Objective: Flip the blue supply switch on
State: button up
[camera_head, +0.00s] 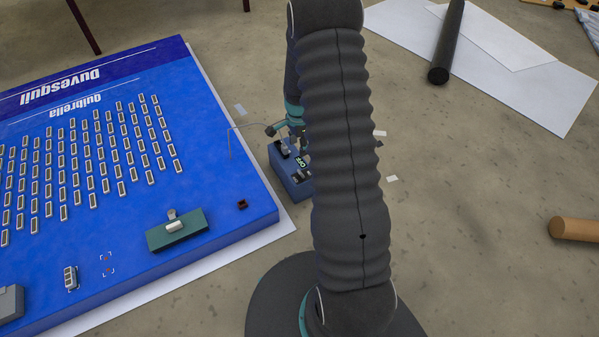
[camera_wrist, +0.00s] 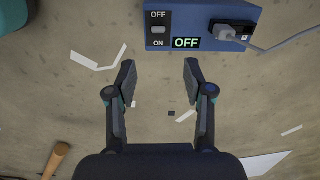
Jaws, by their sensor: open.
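The blue supply box (camera_wrist: 203,12) is at the top of the wrist view. Its switch (camera_wrist: 158,30) is a small grey rocker on a black plate, marked OFF above and ON below. A lit green display (camera_wrist: 186,43) beside it reads OFF. My gripper (camera_wrist: 160,70) is open and empty, its fingers spread just below the box, with the switch roughly in line with the gap and apart from both tips. In the head view the box (camera_head: 292,184) stands on the floor right of the blue board, partly hidden by my arm. My gripper is mostly hidden there.
A grey plug (camera_wrist: 235,28) with a cable sits in the box's right end. The big blue board (camera_head: 225,220) with a green slider block (camera_head: 177,232) lies to the left. Paper scraps lie around. A black tube (camera_head: 446,45) and wooden cylinder (camera_head: 574,229) are at right.

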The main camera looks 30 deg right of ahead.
aim_at(300, 172)
jog(key=shift+m, duration=0.3)
jog(key=f, duration=1.6)
jog(key=shift+d+b, duration=0.25)
jog(key=shift+b, duration=0.05)
jog(key=shift+r, duration=0.1)
grip_shut()
